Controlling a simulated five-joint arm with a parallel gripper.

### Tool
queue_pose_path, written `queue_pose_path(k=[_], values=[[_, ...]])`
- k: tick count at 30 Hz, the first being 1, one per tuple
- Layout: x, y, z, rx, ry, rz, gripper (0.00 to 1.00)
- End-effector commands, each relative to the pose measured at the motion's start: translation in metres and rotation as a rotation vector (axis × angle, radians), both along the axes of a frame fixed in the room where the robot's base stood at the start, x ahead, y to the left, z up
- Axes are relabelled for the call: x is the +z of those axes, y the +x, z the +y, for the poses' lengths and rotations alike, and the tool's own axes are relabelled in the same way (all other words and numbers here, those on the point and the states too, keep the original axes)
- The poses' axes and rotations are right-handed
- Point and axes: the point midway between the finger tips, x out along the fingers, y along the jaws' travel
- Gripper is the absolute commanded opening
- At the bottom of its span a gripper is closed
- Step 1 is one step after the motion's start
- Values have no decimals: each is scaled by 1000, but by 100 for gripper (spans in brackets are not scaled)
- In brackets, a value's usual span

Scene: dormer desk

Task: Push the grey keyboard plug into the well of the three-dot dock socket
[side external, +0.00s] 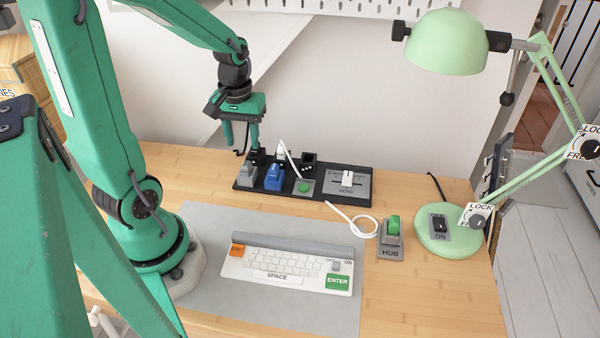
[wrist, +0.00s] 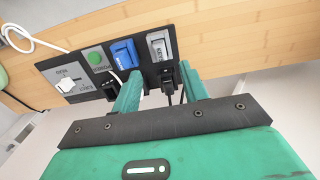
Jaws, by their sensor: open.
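The dock (side external: 330,198) is a black panel at the back of the desk, also in the wrist view (wrist: 88,70). A pale plug (side external: 281,154) with a white cable stands at its middle rear socket; this may be the grey keyboard plug. It looks seated or nearly so, but I cannot tell how deep. Dark socket blocks stand at the left (side external: 258,158) and right (side external: 309,159). Socket dots are not readable. My gripper (side external: 242,148) is open over the dock's left rear. In the wrist view my gripper (wrist: 160,68) straddles a dark block; its left finger hides the middle socket.
The dock's front row has a grey switch (side external: 246,174), blue rocker (side external: 274,177), green button (side external: 304,187) and white slider knob (side external: 347,178). The keyboard (side external: 290,268) lies on a grey mat (side external: 205,222). A hub (side external: 391,240) and green lamp (side external: 447,45) stand right.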

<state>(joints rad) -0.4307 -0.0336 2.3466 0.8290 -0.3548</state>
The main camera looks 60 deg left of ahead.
Motion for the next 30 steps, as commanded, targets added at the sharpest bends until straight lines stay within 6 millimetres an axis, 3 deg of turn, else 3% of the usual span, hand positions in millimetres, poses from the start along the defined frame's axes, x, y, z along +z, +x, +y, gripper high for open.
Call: queue_pose_path(k=[8, 30], values=[[-9, 0, 0, 0, -1, 1, 44], [-75, 0, 0, 0, -1, 1, 44]])
